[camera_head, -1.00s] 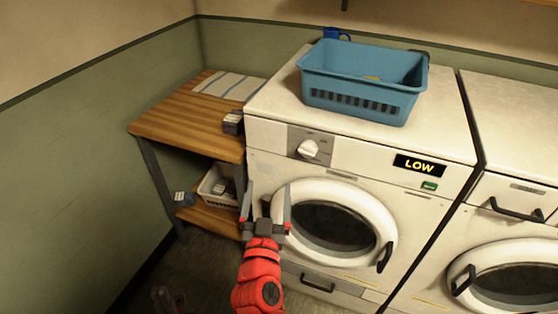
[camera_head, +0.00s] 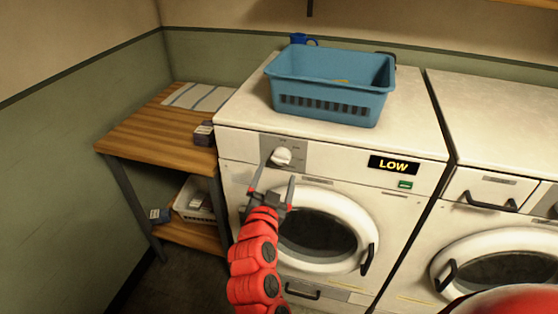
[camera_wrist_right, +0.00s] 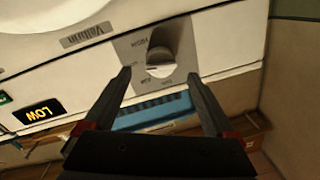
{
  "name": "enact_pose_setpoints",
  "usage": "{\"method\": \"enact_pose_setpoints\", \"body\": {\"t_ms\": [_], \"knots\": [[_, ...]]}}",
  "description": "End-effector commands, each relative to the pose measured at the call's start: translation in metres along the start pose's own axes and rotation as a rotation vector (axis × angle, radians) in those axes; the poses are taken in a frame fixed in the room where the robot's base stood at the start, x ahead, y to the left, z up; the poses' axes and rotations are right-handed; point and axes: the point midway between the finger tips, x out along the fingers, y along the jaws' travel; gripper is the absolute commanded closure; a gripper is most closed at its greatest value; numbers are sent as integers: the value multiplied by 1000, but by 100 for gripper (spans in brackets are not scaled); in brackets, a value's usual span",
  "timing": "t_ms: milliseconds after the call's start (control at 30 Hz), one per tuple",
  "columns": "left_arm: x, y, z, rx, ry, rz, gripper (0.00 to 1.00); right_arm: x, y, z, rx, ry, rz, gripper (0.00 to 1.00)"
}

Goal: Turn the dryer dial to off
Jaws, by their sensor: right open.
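The dryer dial (camera_head: 281,156) is a white round knob on a grey panel at the upper left of the dryer front (camera_head: 340,158). It also shows in the right wrist view (camera_wrist_right: 161,58), with small labels around it too blurred to read. A black display (camera_head: 393,166) on the dryer reads LOW in yellow. My right gripper (camera_head: 274,172) is open and empty, just below and in front of the dial. In the right wrist view the dial shows between and beyond the two fingertips (camera_wrist_right: 159,75), with no visible contact. My left gripper is not in view.
A blue basket (camera_head: 330,106) stands on the dryer top, with a blue mug (camera_head: 301,40) behind it. The round dryer door (camera_head: 357,218) is below the dial. A wooden shelf table (camera_head: 150,137) stands at left, and a second machine (camera_head: 510,150) at right.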

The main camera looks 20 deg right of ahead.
Motion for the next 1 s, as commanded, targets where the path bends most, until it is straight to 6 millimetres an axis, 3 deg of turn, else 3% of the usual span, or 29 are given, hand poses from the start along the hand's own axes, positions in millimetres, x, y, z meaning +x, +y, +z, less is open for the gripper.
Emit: {"method": "enact_pose_setpoints", "body": {"t_ms": [100,300,667,1000], "knots": [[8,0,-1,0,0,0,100,24,0,-3,1,2,5,10],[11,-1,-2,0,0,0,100,47,0,0,-3,0,1,10],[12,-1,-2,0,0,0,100,51,0,0,-1,1,-1,10],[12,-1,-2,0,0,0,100,51,0,0,-1,1,-1,72]]}}
